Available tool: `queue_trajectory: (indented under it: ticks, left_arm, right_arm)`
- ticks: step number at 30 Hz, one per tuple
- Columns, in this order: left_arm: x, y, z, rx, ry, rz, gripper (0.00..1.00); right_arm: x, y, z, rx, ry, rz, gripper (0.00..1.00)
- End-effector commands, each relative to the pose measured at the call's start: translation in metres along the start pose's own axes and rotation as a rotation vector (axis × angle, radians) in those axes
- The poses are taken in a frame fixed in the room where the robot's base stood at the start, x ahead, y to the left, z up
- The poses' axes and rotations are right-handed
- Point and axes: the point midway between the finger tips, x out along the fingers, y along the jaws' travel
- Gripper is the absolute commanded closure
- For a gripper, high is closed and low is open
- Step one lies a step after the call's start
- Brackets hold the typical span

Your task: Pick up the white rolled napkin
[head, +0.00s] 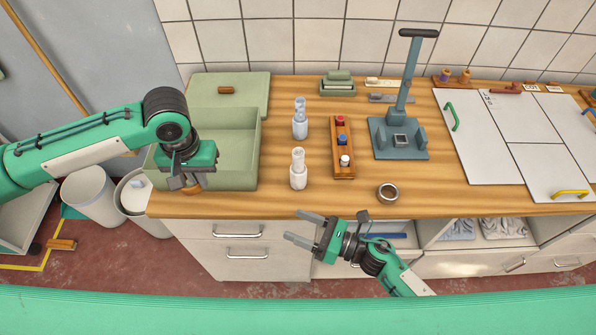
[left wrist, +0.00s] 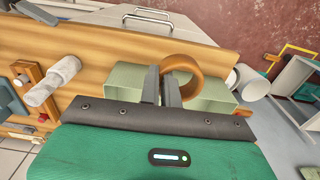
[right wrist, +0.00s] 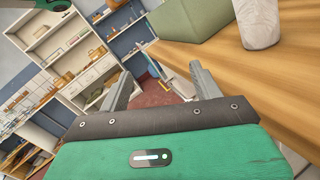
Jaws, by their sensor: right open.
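Two pale rolled napkins stand upright on the wooden counter. The nearer one (head: 298,170) looks white, and the farther one (head: 300,120) looks a little bluer. A white roll (right wrist: 258,22) shows at the top of the right wrist view. Pale rolls (left wrist: 65,70) show at the left of the left wrist view. My right gripper (head: 299,227) is open and empty, in front of the counter's front edge, below and apart from the nearer roll. My left gripper (head: 183,184) is shut on a brown ring (left wrist: 181,64) by the green box, left of the rolls.
A green open box (head: 235,140) stands left of the rolls. A wooden block with coloured knobs (head: 343,150) stands right of them. A metal ring (head: 388,192) lies near the front edge. A teal press stand (head: 400,140) is farther back. Counter between rolls and front edge is clear.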

Motion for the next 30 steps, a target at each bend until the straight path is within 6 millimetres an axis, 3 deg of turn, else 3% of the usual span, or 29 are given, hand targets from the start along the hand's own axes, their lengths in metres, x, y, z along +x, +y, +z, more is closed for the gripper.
queue_trajectory:
  ticks: [3,9,14,21,30]
  left_arm:
    - [0.000,0.000,0.000,0.000,0.000,0.000,1.00]
    - [0.000,0.000,0.000,0.000,0.000,0.000,1.00]
    - [0.000,0.000,0.000,0.000,0.000,0.000,1.00]
    - [0.000,0.000,0.000,0.000,0.000,0.000,1.00]
    - [0.000,0.000,0.000,0.000,0.000,0.000,1.00]
  right_arm:
    - [-0.010,-0.043,0.019,-0.159,-0.005,-0.087,0.35]
    - [-0.024,-0.087,0.042,-0.341,-0.002,-0.187,0.35]
    - [-0.019,-0.100,0.047,-0.377,0.002,-0.209,0.35]
    - [0.021,-0.109,0.049,-0.375,0.002,-0.210,0.35]
    - [0.045,-0.116,0.051,-0.374,0.003,-0.209,0.35]
